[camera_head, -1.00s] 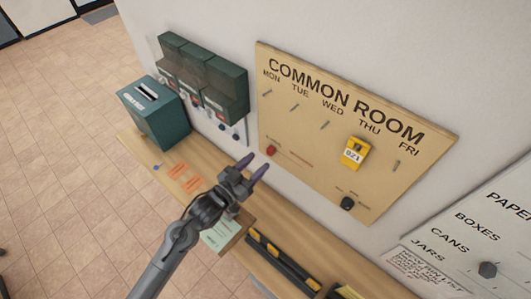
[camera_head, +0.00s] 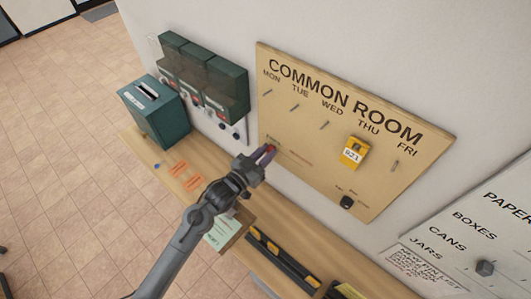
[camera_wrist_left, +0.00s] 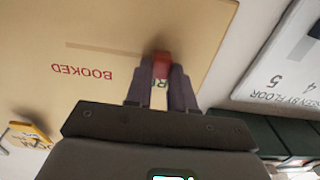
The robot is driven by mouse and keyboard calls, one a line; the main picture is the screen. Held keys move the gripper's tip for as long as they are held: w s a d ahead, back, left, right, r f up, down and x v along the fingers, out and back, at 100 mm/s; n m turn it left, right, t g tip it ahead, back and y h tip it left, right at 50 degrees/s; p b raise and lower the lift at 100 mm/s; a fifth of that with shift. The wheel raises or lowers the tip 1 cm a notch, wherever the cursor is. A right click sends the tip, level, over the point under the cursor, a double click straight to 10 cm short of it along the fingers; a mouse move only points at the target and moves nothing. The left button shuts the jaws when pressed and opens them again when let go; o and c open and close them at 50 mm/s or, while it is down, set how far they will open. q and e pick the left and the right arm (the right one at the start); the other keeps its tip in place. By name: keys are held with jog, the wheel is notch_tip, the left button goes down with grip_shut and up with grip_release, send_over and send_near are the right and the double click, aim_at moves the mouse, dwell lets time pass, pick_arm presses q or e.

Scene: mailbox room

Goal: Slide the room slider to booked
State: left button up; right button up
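The COMMON ROOM board (camera_head: 290,128) hangs on the wall. Its red slider knob (camera_wrist_left: 161,62) sits between the fingertips of my left gripper (camera_head: 268,152), at one end of a slot. In the left wrist view the fingers (camera_wrist_left: 161,82) flank the knob closely and appear closed on it. Green lettering, partly hidden, shows between the fingers. The red word BOOKED (camera_wrist_left: 82,72) appears upside down, to the left of the knob along the slot. In the head view the gripper mostly covers the knob. My right gripper is not in view.
A yellow 021 tag (camera_head: 353,152) and a black knob (camera_head: 347,202) are on the same board. Dark green mailboxes (camera_head: 226,82) and a teal box (camera_head: 157,115) stand to the left. A wooden shelf (camera_head: 284,238) runs below, holding a black tray.

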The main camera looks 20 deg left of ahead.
aim_at(301, 164)
pick_arm(q)
grip_shut()
jog(key=s+d, duration=0.1)
jog(key=d, duration=0.2)
jog(key=s+d+p, duration=0.1)
jog(key=d, duration=0.2)
jog(key=s+d+p, duration=0.1)
jog(key=d, duration=0.2)
jog(key=shift+s+d, duration=0.2)
jog(key=shift+d, duration=0.2)
jog(key=o, duration=0.7)
grip_release()
jog(key=shift+d, duration=0.15)
jog(key=shift+c, duration=0.2)
jog(key=shift+s, duration=0.1)
